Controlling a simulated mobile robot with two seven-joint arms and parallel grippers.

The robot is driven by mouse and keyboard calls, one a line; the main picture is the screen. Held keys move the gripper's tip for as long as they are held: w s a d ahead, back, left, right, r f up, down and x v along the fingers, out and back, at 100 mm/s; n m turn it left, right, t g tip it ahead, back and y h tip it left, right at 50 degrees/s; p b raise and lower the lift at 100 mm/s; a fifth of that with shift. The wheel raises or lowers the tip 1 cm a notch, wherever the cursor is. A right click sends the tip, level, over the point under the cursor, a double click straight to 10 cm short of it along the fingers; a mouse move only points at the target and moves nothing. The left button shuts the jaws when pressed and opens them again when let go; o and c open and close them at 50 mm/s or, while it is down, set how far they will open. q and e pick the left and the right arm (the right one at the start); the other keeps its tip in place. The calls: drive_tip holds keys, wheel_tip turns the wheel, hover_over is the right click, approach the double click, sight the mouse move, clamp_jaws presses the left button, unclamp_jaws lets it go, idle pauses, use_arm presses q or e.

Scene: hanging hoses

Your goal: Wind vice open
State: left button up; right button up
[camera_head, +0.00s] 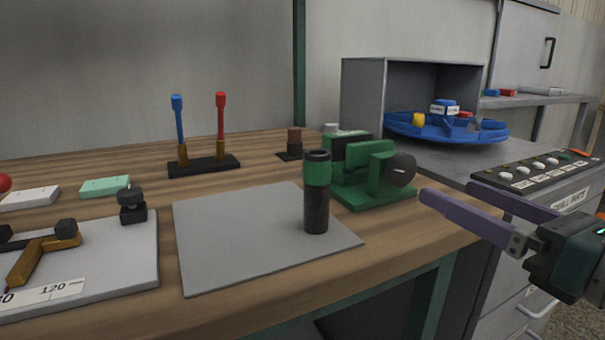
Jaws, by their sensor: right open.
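The green vice (370,172) stands at the right end of the wooden bench, on a green base. A dark round knob or handle (402,170) faces right from its front. How far its jaws stand apart is hard to tell from here. My right gripper (435,192) has purple fingers and comes in from the right. Its fingers are apart and empty, with the tips just right of the vice and not visibly touching it. My left gripper is not in view.
A black and green cylinder (317,195) stands on the grey mat (230,240), left of the vice. Blue and red levers (203,165) stand at the back. A button panel (537,170) and a box with a blue carousel (440,126) are right and behind.

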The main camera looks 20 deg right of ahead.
sight(406, 171)
drive_tip(key=w, duration=0.2)
drive_tip(key=w+p, duration=0.1)
drive_tip(key=w, duration=0.5)
drive_tip(key=shift+w+a, duration=0.15)
drive_tip(key=shift+a, duration=0.2)
drive_tip(key=shift+c, duration=0.4)
clamp_jaws()
drive_tip(key=shift+n, duration=0.4)
